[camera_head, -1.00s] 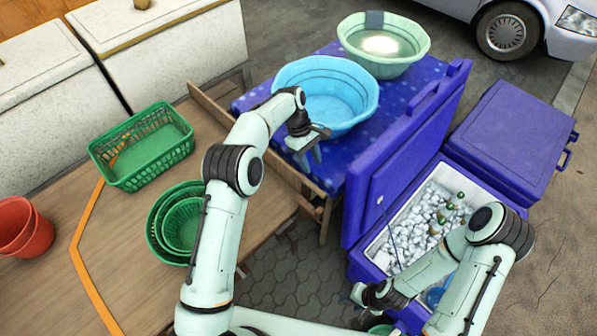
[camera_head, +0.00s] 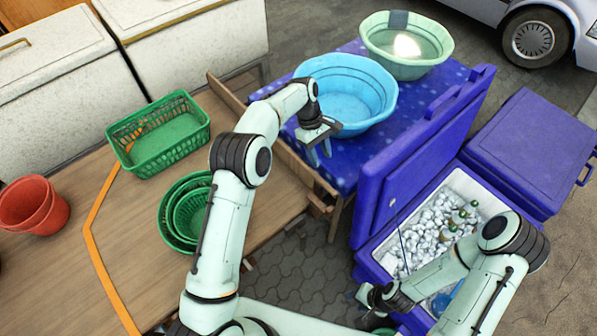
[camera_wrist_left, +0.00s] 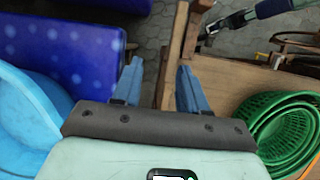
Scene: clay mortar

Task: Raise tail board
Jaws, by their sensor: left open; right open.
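The wooden tail board (camera_head: 231,96) runs along the right edge of the wooden deck (camera_head: 100,262) in the head view. My left forearm and gripper partly cover its middle. My left gripper (camera_head: 319,152) is open and empty, pointing down near the board, between the deck and the cloth-covered table. In the left wrist view, the fingers of my left gripper (camera_wrist_left: 159,68) are apart, with a wooden edge of the board (camera_wrist_left: 179,42) showing beyond them. I cannot tell whether they touch it. My right gripper (camera_head: 371,297) is open, low beside the purple cooler.
A blue basin (camera_head: 345,92) and a pale green basin (camera_head: 407,50) stand on the purple dotted table (camera_head: 349,172). The open cooler (camera_head: 372,262) holds ice and bottles. Green baskets (camera_head: 160,135) and red buckets (camera_head: 32,205) sit on the deck. Paving shows between deck and cooler.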

